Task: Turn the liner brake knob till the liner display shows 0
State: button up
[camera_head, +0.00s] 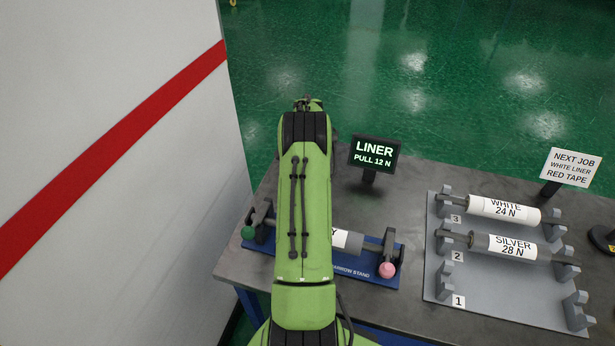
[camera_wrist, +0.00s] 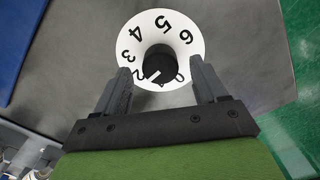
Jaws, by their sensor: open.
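The liner display (camera_head: 375,155) stands at the back of the bench and reads "LINER PULL 12 N". The black liner brake knob (camera_wrist: 159,68) shows in the wrist view, on a white dial (camera_wrist: 157,22) with printed digits, among them 0, 3, 4, 5 and 6. A white pointer line on the knob points down and left in the picture, toward the partly hidden low digits. My gripper (camera_wrist: 160,66) is open, one finger on each side of the knob, with gaps showing. In the head view my arm hides the knob and gripper.
The narrow stand (camera_head: 352,271) holds a roll partly behind my arm, with a pink ball end (camera_head: 387,270) and a green one (camera_head: 248,232). Right of it, a grey rack (camera_head: 445,283) holds the WHITE roll (camera_head: 503,210) and SILVER roll (camera_head: 505,246). A sign (camera_head: 571,167) stands behind. A white wall rises at left.

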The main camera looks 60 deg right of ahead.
jog(key=shift+f, duration=0.75)
jog(key=shift+c, duration=0.4)
jog(key=c, duration=1)
jog(key=shift+n, duration=0.3)
